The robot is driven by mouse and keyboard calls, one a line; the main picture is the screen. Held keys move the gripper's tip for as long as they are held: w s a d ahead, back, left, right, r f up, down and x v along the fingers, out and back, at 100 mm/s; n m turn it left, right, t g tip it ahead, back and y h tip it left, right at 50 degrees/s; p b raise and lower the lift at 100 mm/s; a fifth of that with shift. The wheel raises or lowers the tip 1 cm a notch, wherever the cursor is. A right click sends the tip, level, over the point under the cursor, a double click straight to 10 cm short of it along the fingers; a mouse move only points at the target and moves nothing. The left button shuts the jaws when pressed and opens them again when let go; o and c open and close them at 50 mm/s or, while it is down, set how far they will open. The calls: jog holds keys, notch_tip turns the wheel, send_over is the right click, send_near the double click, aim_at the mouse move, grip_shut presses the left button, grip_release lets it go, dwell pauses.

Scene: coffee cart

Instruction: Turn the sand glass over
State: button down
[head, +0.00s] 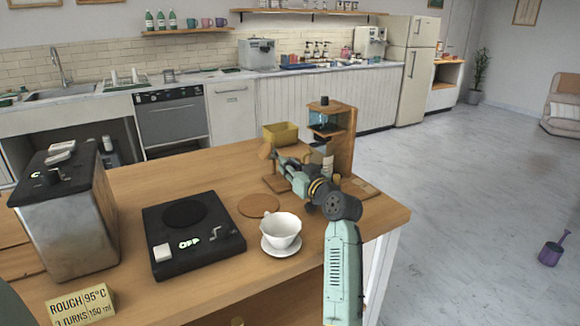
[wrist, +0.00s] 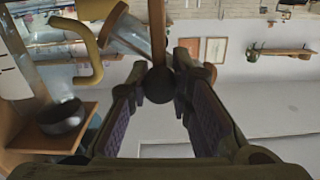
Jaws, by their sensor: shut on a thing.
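My gripper (head: 277,157) is above the cart top, left of the wooden stand. In the wrist view its fingers (wrist: 158,80) are closed in on a piece with a dark round part and a narrow wooden part, seemingly the sand glass (wrist: 158,88). In the head view a round wooden end (head: 265,150) shows at the fingertips, held above the wooden top. The fingers hide most of the piece, so I cannot tell where its sand is or which end is up.
The wooden stand (head: 346,140) is close behind the gripper, with a yellow bin (head: 280,133) nearby. A white cup (head: 281,229) on a saucer, a cork disc (head: 259,205) and a black scale (head: 193,238) are in front.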

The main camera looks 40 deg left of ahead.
jog(key=shift+m, duration=1.8)
jog(key=c, duration=1.4)
grip_release()
jog(key=shift+c, duration=0.2)
jog(key=shift+d, duration=0.1)
jog(key=v, duration=1.2)
